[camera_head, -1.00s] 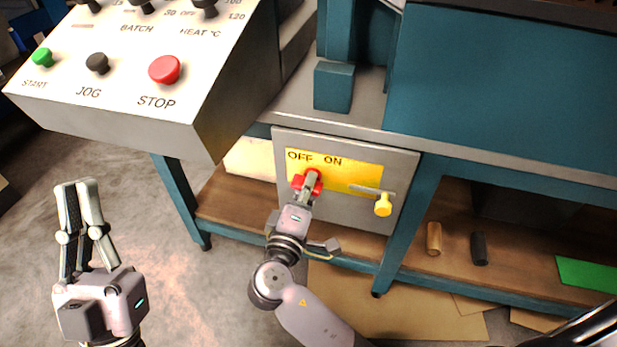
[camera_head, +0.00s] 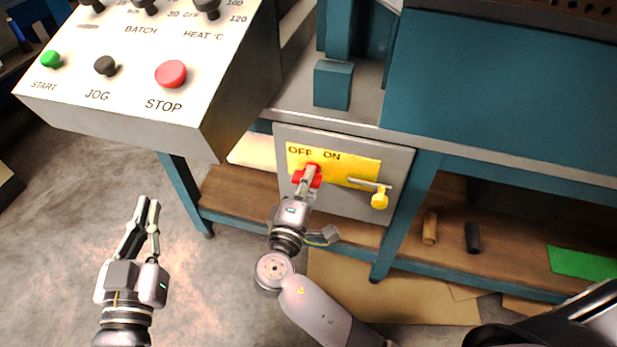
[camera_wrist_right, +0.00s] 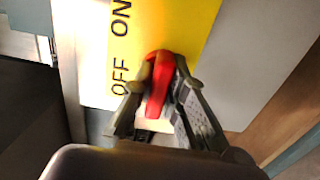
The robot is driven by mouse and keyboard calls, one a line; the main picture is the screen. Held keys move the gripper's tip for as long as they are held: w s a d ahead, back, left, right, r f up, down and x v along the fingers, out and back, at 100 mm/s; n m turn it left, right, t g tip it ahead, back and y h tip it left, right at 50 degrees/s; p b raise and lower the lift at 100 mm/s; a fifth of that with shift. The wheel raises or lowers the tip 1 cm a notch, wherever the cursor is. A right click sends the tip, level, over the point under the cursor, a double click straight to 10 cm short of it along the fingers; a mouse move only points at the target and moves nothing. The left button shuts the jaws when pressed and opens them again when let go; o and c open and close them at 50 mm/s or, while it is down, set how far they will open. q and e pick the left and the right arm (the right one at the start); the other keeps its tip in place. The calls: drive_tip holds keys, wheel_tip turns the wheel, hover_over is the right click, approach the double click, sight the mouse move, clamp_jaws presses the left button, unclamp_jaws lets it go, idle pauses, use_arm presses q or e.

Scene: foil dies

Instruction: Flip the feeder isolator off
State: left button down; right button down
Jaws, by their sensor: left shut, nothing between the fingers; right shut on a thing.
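The feeder isolator is a red handle (camera_head: 314,170) on a yellow plate (camera_head: 362,166) marked OFF and ON, on a grey box (camera_head: 345,207) under the bench. My right gripper (camera_head: 307,177) is shut on the red handle and covers part of it. In the right wrist view the red handle (camera_wrist_right: 158,86) stands between the fingers of my right gripper (camera_wrist_right: 160,92), level with the word OFF and tilted slightly. My left gripper (camera_head: 148,204) is shut and empty, above the floor at the lower left, well away from the box.
A yellow knob (camera_head: 379,200) on a grey bar sticks out right of the handle. A control panel (camera_head: 130,110) with START, JOG and STOP buttons overhangs at upper left. A teal leg (camera_head: 405,220) stands right of the box. Small cylinders (camera_head: 430,228) lie on the shelf.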

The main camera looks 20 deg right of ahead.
drive_tip(key=c, duration=1.6)
unclamp_jaws()
drive_tip(key=v, duration=1.2)
